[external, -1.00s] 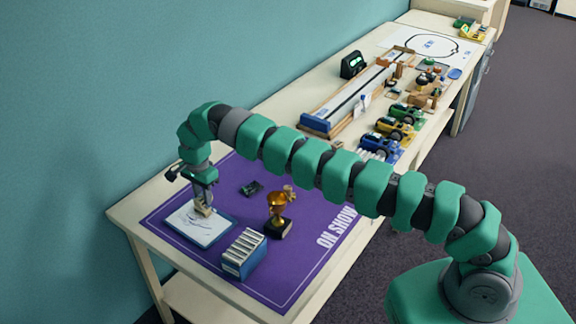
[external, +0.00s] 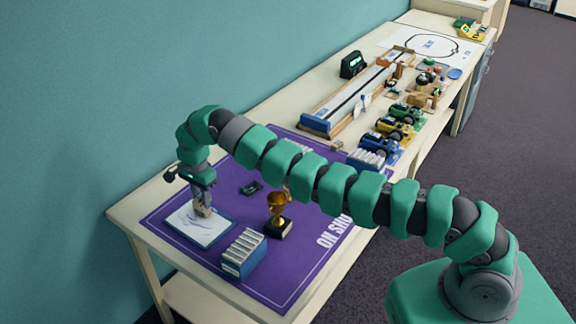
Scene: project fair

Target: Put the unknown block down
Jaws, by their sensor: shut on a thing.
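My gripper (external: 202,200) is at the left end of the table, pointing down over a white drawing board (external: 212,236) with dark scribbles and a blue edge. It is shut on a small tan block (external: 204,211), mostly hidden by the fingers. The block is at or just above the board's surface; I cannot tell whether it touches. The board lies on a purple "ON SHOW" mat (external: 286,287).
A gold trophy (external: 279,225) on a dark base and a blue box of white strips (external: 243,252) stand right of the board. A small dark item (external: 251,188) lies behind them. Toy vehicles (external: 394,128) and a long wooden track (external: 350,100) fill the table farther back.

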